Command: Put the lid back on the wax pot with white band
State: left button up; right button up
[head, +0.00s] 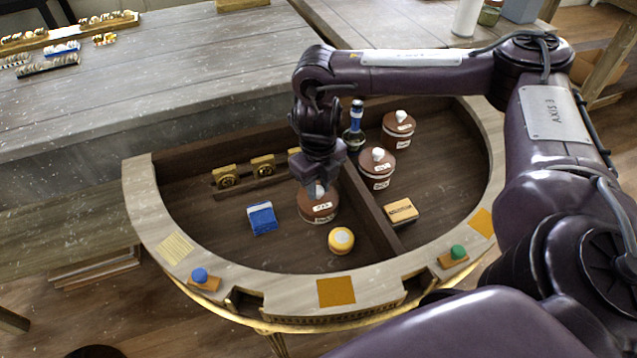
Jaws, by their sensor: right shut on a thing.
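My right gripper (318,184) comes down from above inside the console's left compartment. It is shut on the pale knob of a brown lid (318,204) that carries a small white label. The lid is on or just above a brown pot (318,219); I cannot tell whether it is seated. Most of this pot is hidden beneath the lid, so its band is not clear. Two other brown pots, with pale knobs and white bands, stand in the right compartment: one nearer (376,171) and one farther back (398,131). My left gripper is not in view.
A wooden divider (372,222) separates the compartments. A yellow round tin (341,240) and a blue box (262,218) are near the held lid. A dark bottle (353,140) stands behind, and an orange-brown box (400,212) lies right of the divider.

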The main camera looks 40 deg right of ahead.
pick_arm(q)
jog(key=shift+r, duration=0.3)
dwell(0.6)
pick_arm(e)
jog(key=o, duration=1.5)
jog(key=shift+r+p, duration=0.1)
jog(key=shift+p, duration=0.35)
pick_arm(q)
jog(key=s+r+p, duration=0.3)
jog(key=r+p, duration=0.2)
jog(key=p, duration=0.1)
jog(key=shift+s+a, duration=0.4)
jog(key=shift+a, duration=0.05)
pick_arm(e)
jog(key=shift+r, duration=3.35)
